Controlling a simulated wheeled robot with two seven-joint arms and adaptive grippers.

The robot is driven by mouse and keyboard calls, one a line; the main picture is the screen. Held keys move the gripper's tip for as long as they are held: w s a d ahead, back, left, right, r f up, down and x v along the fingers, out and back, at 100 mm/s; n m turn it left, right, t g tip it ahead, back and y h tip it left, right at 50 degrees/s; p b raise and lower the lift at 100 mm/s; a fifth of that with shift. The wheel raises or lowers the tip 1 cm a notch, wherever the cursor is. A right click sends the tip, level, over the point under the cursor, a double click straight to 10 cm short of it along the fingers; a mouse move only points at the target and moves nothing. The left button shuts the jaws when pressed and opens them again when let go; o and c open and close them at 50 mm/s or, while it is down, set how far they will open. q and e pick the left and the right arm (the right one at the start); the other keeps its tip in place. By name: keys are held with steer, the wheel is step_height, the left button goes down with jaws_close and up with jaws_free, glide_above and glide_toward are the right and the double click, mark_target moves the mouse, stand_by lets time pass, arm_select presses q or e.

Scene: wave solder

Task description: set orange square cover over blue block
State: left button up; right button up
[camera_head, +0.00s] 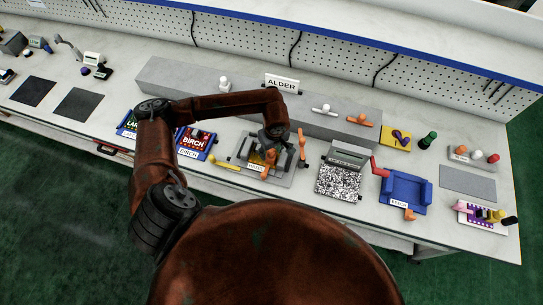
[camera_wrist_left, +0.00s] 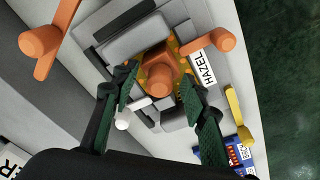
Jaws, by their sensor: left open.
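An orange square cover with a round knob (camera_wrist_left: 160,76) sits inside the grey fixture labelled HAZEL, seen in the left wrist view. A yellow-orange surface shows around its edges. My left gripper (camera_wrist_left: 158,82) is open, its green-padded fingers on either side of the knob; I cannot tell whether they touch it. In the head view my left gripper (camera_head: 274,140) is low over the grey fixture (camera_head: 240,172) and hides much of it. I see no blue block under the cover; what lies beneath is hidden. My right gripper is not in view.
An orange lever (camera_wrist_left: 222,40) stands beside the HAZEL label. A yellow handle (camera_head: 226,163) lies left of the fixture, near the BIRCH unit (camera_head: 194,143). A speckled panel (camera_head: 338,182) and a blue BEECH fixture (camera_head: 405,190) stand right. A grey step (camera_head: 240,95) runs behind.

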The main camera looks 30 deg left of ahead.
mark_target(273, 159)
arm_select(q)
steer(key=shift+r, duration=0.1)
step_height(273, 159, up, 12)
steer(key=d, duration=0.1)
steer(key=shift+s, duration=0.35)
steer(key=shift+d, duration=0.15)
